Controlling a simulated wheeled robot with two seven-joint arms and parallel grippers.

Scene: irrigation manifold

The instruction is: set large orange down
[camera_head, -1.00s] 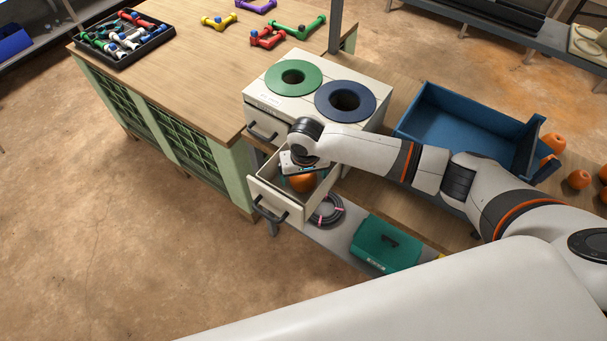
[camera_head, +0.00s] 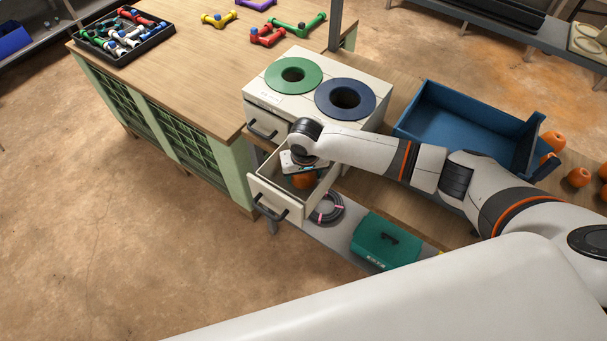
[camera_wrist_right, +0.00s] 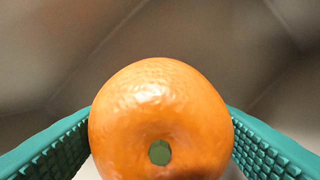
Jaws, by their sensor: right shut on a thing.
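The large orange (camera_wrist_right: 160,110) fills the middle of the right wrist view, with a small green spot on its face. My right gripper (camera_wrist_right: 160,135) is shut on it, one green ridged finger pad on each side. In the head view the orange (camera_head: 303,182) shows below my right gripper (camera_head: 301,170), inside the pulled-out lower drawer (camera_head: 270,197) of the white box. I cannot tell whether the orange touches the drawer floor. My left gripper does not show.
The white box (camera_head: 272,104) has a green ring (camera_head: 294,74) and a dark blue ring (camera_head: 345,98) on top. A blue bin (camera_head: 460,118) and several other oranges (camera_head: 578,177) lie to the right. A coiled hose (camera_head: 328,209) and teal case (camera_head: 386,242) sit on the low shelf.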

